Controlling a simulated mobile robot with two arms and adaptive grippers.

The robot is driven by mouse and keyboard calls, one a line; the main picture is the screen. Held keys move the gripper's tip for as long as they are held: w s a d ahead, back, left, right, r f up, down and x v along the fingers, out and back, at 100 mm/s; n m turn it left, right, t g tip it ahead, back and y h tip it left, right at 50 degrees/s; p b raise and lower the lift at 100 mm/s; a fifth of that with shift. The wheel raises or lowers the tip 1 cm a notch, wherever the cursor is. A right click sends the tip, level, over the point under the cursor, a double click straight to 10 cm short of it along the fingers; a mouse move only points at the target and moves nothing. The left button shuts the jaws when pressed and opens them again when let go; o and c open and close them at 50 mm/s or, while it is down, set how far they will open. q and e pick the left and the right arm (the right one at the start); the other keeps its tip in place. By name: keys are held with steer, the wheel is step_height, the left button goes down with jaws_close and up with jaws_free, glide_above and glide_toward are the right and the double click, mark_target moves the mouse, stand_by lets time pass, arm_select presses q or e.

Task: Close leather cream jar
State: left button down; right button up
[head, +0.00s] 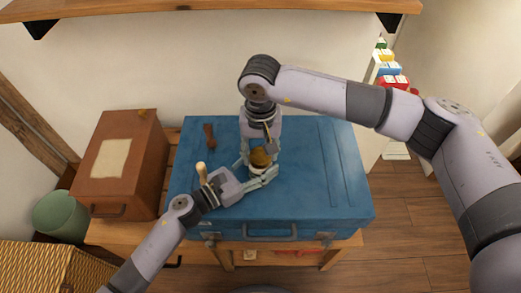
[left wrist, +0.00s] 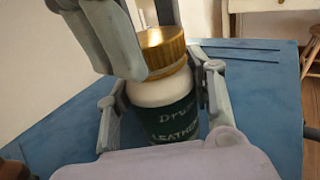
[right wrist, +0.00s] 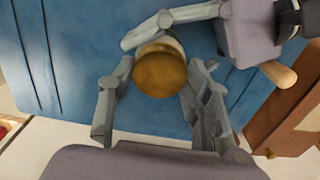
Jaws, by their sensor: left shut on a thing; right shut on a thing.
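The leather cream jar (head: 257,168) stands upright on the blue trunk (head: 310,190). Its white body with a dark "LEATHER" label (left wrist: 172,122) is between my left gripper's fingers (left wrist: 163,88), which are shut on it. The gold lid (head: 261,156) sits on top of the jar and looks level; whether it is fully seated I cannot tell. My right gripper (head: 262,150) comes from above and is shut on the lid. In the right wrist view the round lid (right wrist: 160,68) lies between its fingers (right wrist: 158,85).
A brown wooden box (head: 120,160) stands left of the trunk. A brown tool (head: 210,137) lies at the trunk's back left, and a pale wooden handle (head: 202,172) stands by my left wrist. The trunk's right side is clear. A shelf (head: 200,10) hangs above.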

steer(key=c, duration=0.3)
steer(key=m, duration=0.4)
steer(key=shift+m, duration=0.3)
steer(key=shift+c, duration=0.2)
steer(key=m, duration=1.3)
steer(key=shift+m, duration=0.4)
steer(key=m, duration=0.6)
steer(key=shift+f, duration=0.1)
steer(key=m, duration=1.3)
steer(key=o, duration=1.4)
